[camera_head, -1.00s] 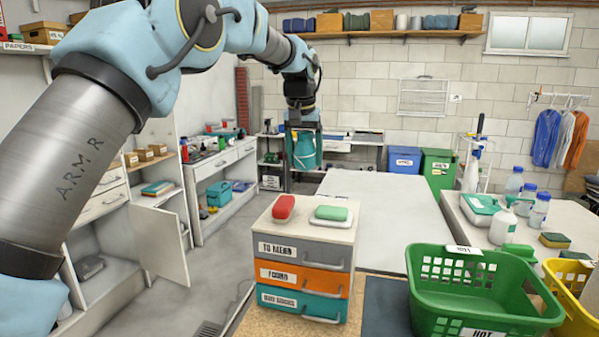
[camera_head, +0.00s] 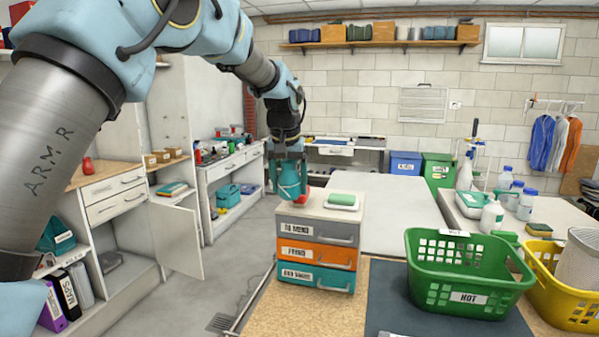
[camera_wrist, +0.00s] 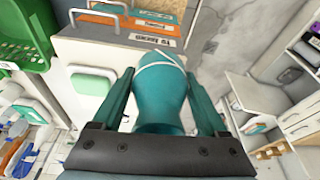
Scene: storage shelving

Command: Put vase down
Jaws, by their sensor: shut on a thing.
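My gripper (camera_head: 288,172) is shut on a teal vase (camera_head: 289,184), which has a thin white stripe. In the wrist view the vase (camera_wrist: 160,92) sits between my two teal fingers. A small drawer unit (camera_head: 318,213) with a pale top and grey, orange and teal drawers stands below and to the right. In the head view the vase overlaps the unit's back left corner. I cannot tell whether it touches the top. A green sponge-like block on a white dish (camera_head: 343,200) lies on the top. A red object (camera_head: 304,178) beside it is mostly hidden behind the vase.
A green basket (camera_head: 465,285) and a yellow basket (camera_head: 572,300) stand at the right. A long pale table (camera_head: 385,205) behind the drawer unit is bare. Floor (camera_head: 235,250) shows left of the unit. An open cabinet door (camera_head: 180,235) juts out at the left.

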